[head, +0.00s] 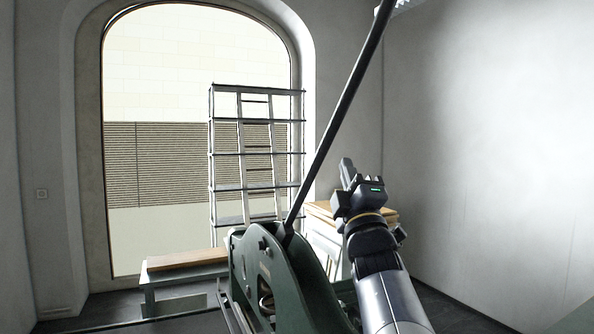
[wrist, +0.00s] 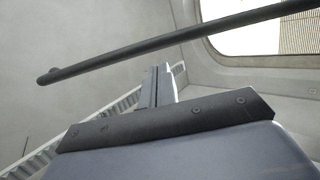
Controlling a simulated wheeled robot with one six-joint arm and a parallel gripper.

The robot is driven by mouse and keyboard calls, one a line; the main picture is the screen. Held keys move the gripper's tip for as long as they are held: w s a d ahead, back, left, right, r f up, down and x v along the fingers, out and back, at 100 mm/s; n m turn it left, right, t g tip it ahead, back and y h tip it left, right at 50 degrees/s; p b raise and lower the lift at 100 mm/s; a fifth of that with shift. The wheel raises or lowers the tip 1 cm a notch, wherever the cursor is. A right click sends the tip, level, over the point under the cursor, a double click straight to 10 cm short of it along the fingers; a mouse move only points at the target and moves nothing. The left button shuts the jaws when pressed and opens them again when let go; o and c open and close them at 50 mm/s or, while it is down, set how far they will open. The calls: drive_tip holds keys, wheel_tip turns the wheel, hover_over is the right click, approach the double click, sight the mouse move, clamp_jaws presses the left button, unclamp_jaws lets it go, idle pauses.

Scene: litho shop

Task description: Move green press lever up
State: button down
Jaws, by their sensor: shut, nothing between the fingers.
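The green press (head: 248,262) stands at the bottom centre of the head view. Its lever, a long dark rod (head: 340,115), rises from the press and slants up to the right, leaving the top of the picture. In the wrist view the lever (wrist: 150,48) crosses above the fingertips, with its rounded end at the left. My gripper (head: 347,168) is to the right of the lever in the head view, pointing upward, shut and empty. In the wrist view its fingers (wrist: 160,76) are together, and a gap shows between them and the lever.
A metal shelf rack (head: 210,155) with a ladder stands before the arched window. A green bench with a wooden top (head: 187,259) is at left, and a wooden-topped cabinet (head: 322,209) is behind my gripper. The right wall is bare.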

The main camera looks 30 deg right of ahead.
sight(335, 131)
drive_tip(key=p+x, duration=0.4)
drive_tip(key=x, duration=0.4)
drive_tip(key=shift+r+p, duration=0.15)
drive_tip(key=shift+p, duration=0.15)
drive_tip(key=shift+w+d+r, duration=0.15)
drive_tip(key=shift+w, duration=0.25)
